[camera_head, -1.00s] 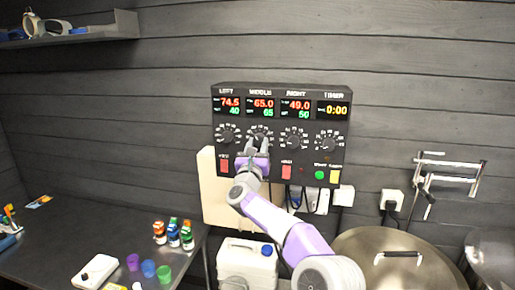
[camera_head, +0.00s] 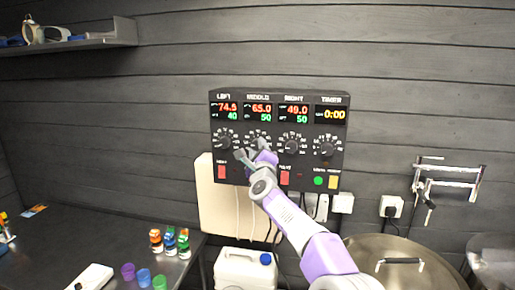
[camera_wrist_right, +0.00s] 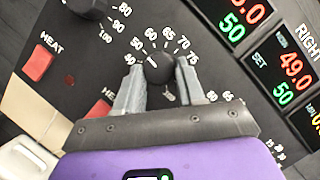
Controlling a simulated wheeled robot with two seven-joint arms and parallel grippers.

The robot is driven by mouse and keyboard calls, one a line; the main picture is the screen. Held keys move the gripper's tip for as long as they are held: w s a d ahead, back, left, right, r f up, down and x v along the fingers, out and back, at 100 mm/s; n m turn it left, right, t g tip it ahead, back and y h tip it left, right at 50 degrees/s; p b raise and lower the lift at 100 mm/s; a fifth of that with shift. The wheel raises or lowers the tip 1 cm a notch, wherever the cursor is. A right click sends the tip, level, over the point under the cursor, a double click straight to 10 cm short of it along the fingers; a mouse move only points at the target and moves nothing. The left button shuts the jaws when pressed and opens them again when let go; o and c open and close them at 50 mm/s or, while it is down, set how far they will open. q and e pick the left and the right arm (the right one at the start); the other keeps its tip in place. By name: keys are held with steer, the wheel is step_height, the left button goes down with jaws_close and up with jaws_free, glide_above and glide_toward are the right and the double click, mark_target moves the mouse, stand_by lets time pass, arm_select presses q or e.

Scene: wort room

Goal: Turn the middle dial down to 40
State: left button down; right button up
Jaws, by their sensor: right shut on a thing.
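The black control panel (camera_head: 279,170) hangs on the wall with LEFT, MIDDLE, RIGHT and TIMER displays. The middle display (camera_head: 260,112) reads 65.0 in red and 50 in green. My right gripper (camera_head: 256,150) is at the middle dial (camera_head: 259,141), partly covering it. In the right wrist view the black dial (camera_wrist_right: 158,67) sits between the two grey fingertips of my right gripper (camera_wrist_right: 159,80), which are shut on it. A pale mark on the dial points to the upper left, near the low-number side. My left gripper is not in view.
The left dial (camera_head: 224,139) and right dial (camera_head: 293,142) flank the middle one closely. Red heat switches (camera_head: 222,172) sit below. A lidded kettle (camera_head: 370,256) stands below right, and a white canister (camera_head: 236,268) below the panel.

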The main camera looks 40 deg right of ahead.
steer(key=shift+r+n+g+y+p, duration=0.15)
steer(key=shift+n+g+y+p, duration=0.2)
steer(key=shift+n+p, duration=1.1)
steer(key=shift+r+n+g+y+p, duration=0.1)
steer(key=shift+n+y+p, duration=0.35)
steer(key=shift+n+p, duration=0.95)
steer(key=shift+r+n+g+y+p, duration=0.15)
steer(key=shift+n+g+y+p, duration=0.2)
steer(key=shift+n+p, duration=1.05)
steer(key=shift+m, duration=0.25)
steer(key=o, duration=1)
steer(key=shift+o, duration=0.2)
steer(key=shift+s, duration=0.1)
steer(key=b+v, duration=0.1)
steer(key=v, duration=0.6)
steer(key=shift+s, duration=0.25)
